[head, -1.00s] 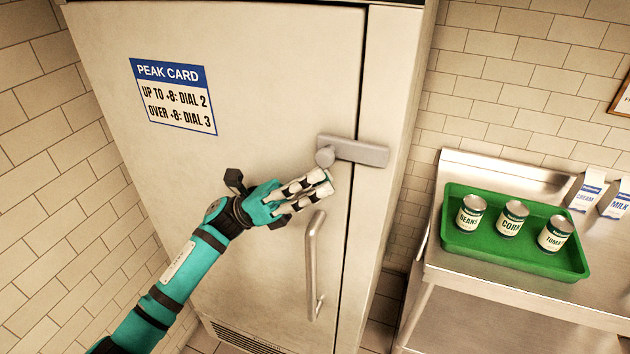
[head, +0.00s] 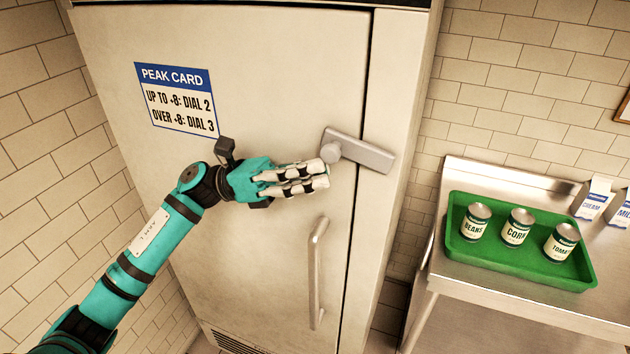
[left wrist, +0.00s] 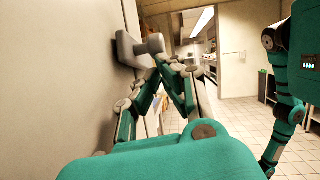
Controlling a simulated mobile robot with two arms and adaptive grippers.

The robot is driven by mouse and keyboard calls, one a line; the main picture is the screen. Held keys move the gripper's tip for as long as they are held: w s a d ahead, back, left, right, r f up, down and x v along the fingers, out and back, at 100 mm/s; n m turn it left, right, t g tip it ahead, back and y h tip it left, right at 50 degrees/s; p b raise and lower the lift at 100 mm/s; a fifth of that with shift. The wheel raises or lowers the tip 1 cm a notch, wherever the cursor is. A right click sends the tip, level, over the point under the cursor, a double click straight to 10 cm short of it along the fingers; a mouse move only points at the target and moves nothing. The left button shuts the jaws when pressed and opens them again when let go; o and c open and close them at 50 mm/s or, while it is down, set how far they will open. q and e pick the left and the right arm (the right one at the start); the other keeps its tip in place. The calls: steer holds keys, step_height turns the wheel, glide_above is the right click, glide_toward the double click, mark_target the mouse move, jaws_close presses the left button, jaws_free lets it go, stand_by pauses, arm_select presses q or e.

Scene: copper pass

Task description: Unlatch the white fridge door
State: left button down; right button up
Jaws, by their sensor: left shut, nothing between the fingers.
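The white fridge door (head: 275,95) stands shut in its frame in the head view. Its grey latch bar (head: 369,155) spans the door's right edge and tilts down to the right. In the left wrist view the latch (left wrist: 128,48) and knob (left wrist: 154,43) show just beyond the fingertips (left wrist: 172,62). My right gripper is not in view.
A vertical door handle (head: 316,275) is below the latch. A steel counter (head: 500,287) at right holds a green tray (head: 552,272) with three cans, and cartons (head: 594,198) behind it. A tiled wall (head: 35,180) is close on the left.

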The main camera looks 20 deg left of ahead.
mark_target(330, 147)
arm_select(q)
step_height(330, 147, up, 4)
steer(key=y, duration=0.1)
steer(key=y+p, duration=0.1)
steer(key=y, duration=0.2)
steer(key=shift+a+r+m+y+p, duration=0.1)
steer(key=shift+r+m+y+p, duration=0.15)
steer(key=shift+m+y+p, duration=0.1)
steer(key=r+y+p, duration=0.1)
steer(key=d+r+y+p, duration=0.1)
steer(key=y+p, duration=0.1)
steer(key=r+y+p, duration=0.1)
steer(key=r+y, duration=0.1)
steer(key=shift+d+g+p, duration=0.3)
steer(key=shift+d+p, duration=0.1)
steer(key=shift+d+y, duration=0.25)
steer(key=shift+y, duration=0.1)
steer(key=shift+d+r, duration=0.2)
steer(key=shift+d, duration=0.1)
steer(key=shift+d+r+b, duration=0.35)
steer(key=shift+d+r, duration=0.35)
steer(key=shift+d, duration=0.3)
steer(key=shift+r, duration=0.1)
